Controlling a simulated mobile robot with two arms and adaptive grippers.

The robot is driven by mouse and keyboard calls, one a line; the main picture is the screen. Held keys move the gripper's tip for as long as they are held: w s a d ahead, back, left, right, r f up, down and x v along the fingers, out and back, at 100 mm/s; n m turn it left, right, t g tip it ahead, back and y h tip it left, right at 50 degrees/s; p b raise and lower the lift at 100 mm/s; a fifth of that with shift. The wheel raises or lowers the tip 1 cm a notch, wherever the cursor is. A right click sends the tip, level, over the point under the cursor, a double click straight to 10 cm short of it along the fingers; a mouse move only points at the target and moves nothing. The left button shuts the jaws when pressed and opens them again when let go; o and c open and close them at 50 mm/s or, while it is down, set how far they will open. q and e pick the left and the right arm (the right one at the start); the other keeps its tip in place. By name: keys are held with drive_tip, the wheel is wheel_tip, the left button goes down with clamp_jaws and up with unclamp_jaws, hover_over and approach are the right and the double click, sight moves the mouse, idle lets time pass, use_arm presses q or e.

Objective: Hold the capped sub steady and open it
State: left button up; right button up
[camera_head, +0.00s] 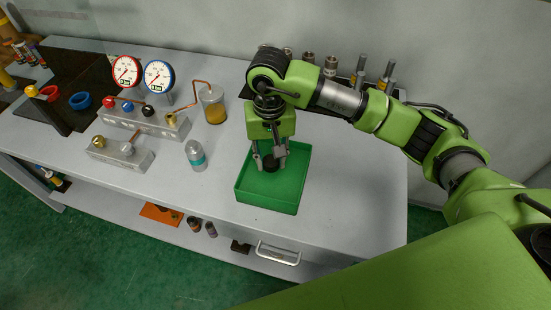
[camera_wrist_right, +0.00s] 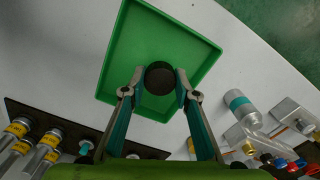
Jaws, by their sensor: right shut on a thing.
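My right gripper (camera_head: 268,158) comes down from above over the green tray (camera_head: 262,199). In the right wrist view, its fingertips (camera_wrist_right: 159,84) are closed on the two sides of a dark round piece (camera_wrist_right: 159,78), which looks like a cap. I cannot tell whether the piece touches the tray floor. My left gripper is out of view.
Left of the tray are a metal block (camera_head: 120,153), a manifold with coloured knobs (camera_head: 145,120), two gauges (camera_head: 158,76) and a jar of amber liquid (camera_head: 214,106). Metal fittings (camera_head: 330,66) stand on a dark mat at the back. The bench right of the tray is clear.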

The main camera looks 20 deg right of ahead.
sight(275, 164)
drive_tip(key=f, duration=0.1)
drive_tip(key=w+d+f, duration=0.1)
drive_tip(key=w+f+p, duration=0.1)
drive_tip(key=shift+d, duration=0.3)
wheel_tip(275, 164, down, 3)
drive_tip(key=shift+w+d+f+p, duration=0.1)
drive_tip(key=shift+w+p, duration=0.05)
drive_tip(key=shift+p, duration=1)
drive_tip(key=shift+f, duration=0.2)
drive_tip(key=shift+f, duration=0.1)
drive_tip(key=shift+f+b, duration=0.15)
drive_tip(key=shift+b, duration=0.15)
drive_tip(key=o, duration=1.2)
drive_tip(key=shift+o, duration=0.2)
